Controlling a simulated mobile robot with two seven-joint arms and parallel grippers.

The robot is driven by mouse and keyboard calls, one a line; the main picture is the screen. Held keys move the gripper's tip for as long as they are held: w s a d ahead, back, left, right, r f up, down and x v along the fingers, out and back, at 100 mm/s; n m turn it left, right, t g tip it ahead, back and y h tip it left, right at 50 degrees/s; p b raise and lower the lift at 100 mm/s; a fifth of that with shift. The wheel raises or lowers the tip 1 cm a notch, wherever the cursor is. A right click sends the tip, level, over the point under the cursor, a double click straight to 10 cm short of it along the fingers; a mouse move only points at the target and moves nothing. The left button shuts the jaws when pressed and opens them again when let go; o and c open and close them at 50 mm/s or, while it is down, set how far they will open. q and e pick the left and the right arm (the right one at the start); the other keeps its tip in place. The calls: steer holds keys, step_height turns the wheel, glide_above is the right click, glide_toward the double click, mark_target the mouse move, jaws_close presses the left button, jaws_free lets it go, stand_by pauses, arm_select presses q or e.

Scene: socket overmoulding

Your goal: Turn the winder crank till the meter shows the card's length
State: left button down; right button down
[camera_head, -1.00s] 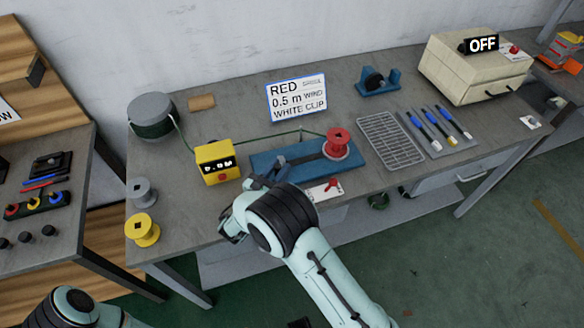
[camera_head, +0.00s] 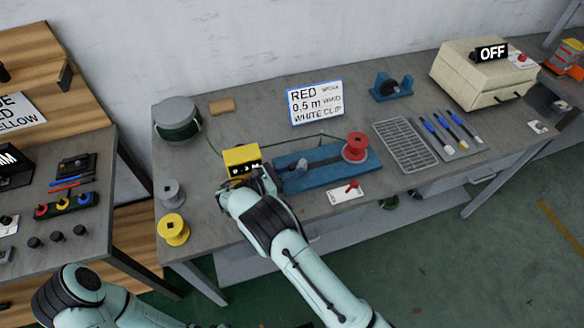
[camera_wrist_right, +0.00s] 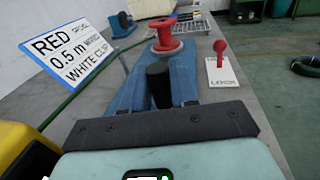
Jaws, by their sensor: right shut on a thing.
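The winder is a blue base (camera_head: 330,170) with a red spool (camera_head: 355,147) on its right end. The yellow meter (camera_head: 240,154) stands at its left, its dark display partly covered by my right gripper, so I cannot read the digits. My right gripper (camera_head: 263,184) is shut on the crank handle by the meter; the fingers hide most of the grip. The card (camera_head: 316,102) reads RED, 0.5 m, WHITE CLIP. My left arm shows at lower left, its gripper out of view.
A green wire runs from the drum (camera_head: 178,120) past the meter towards the winder. Grey (camera_head: 172,193) and yellow (camera_head: 173,229) spools stand at the left edge. A red-knobbed lock card (camera_head: 346,193) lies in front, a wire rack (camera_head: 405,145) to the right.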

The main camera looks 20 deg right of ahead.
steer(key=shift+w+r, duration=0.1)
stand_by(0.3)
steer(key=c, duration=1)
jaws_free()
steer(key=shift+s+a, duration=0.2)
steer(key=shift+a, duration=1.05)
steer(key=shift+s+a, duration=0.15)
steer(key=shift+a, duration=1.15)
steer(key=shift+s+a, duration=0.2)
steer(key=shift+a, duration=1.05)
